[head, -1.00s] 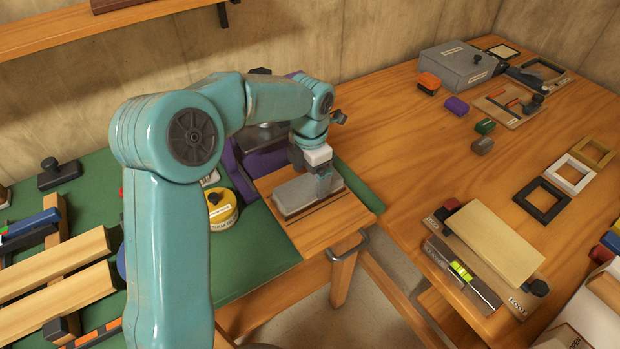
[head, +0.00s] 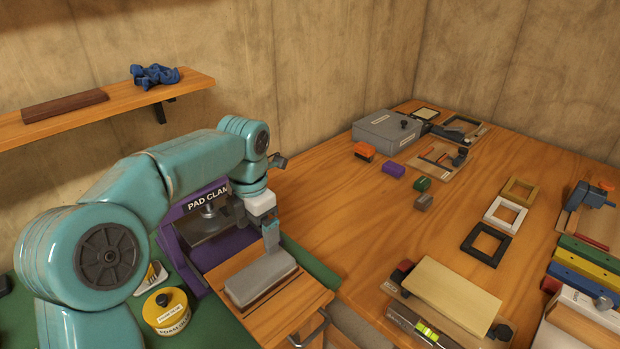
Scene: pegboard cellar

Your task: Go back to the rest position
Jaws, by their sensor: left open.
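My left arm comes in from the left and bends over the green bench top. Its gripper (head: 271,240) points down and is open, with nothing seen between the fingers. The fingertips are just above or behind the far edge of a grey block (head: 258,281); I cannot tell whether they touch it. The block lies on a wooden board (head: 290,310) with a handle at its front. A purple pad clamp (head: 228,243) stands just behind and left of the gripper. My right gripper is not in view.
A yellow foam glue tin (head: 168,318) stands left of the board. A wall shelf (head: 120,105) is at upper left. The right table holds a grey box (head: 385,133), several frames, and a board with a level (head: 425,330). The middle of that table (head: 345,210) is clear.

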